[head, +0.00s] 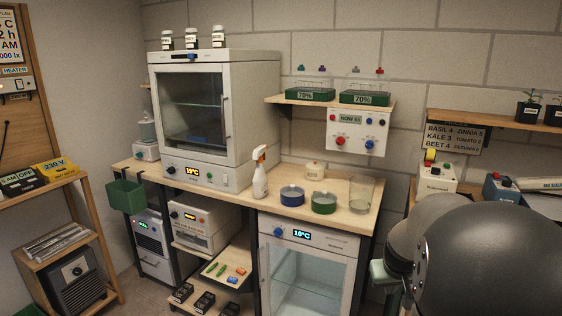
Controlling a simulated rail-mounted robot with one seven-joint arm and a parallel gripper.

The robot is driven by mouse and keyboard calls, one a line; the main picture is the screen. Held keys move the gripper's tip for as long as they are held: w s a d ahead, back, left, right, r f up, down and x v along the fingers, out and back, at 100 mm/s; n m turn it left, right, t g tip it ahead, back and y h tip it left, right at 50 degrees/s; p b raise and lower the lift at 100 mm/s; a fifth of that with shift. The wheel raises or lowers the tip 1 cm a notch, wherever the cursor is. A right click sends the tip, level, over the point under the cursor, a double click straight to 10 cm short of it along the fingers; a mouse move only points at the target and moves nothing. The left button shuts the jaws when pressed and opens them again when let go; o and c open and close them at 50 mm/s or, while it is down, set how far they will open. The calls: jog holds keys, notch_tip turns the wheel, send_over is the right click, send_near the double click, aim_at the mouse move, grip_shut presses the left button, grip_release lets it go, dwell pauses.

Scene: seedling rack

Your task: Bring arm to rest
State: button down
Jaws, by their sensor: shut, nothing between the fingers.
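A large dark grey rounded part of my own arm (495,262) fills the lower right corner of the head view, close to the camera. It covers part of the right-hand bench. My gripper does not show in this view, so I cannot see its fingers or where they are.
A wooden bench (335,182) carries a white incubator (255,110), a spray bottle (260,178), a blue dish (292,196), a green dish (323,203) and a glass beaker (359,195). A wall shelf (290,100) holds two green trays. A glass-fronted fridge (305,268) stands below.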

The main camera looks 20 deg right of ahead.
jog(key=s+a+r+n+y+p, duration=0.1)
jog(key=s+a+r+n+y, duration=0.15)
jog(key=a, duration=1.15)
jog(key=s+a+n+g+p, duration=0.1)
jog(key=s+a+g+p, duration=0.1)
jog(key=s+a, duration=1.1)
jog(key=shift+a+r+g, duration=0.25)
jog(key=shift+a+g, duration=0.2)
jog(key=shift+g, duration=0.15)
jog(key=shift+s+y, duration=0.1)
jog(key=shift+y, duration=0.15)
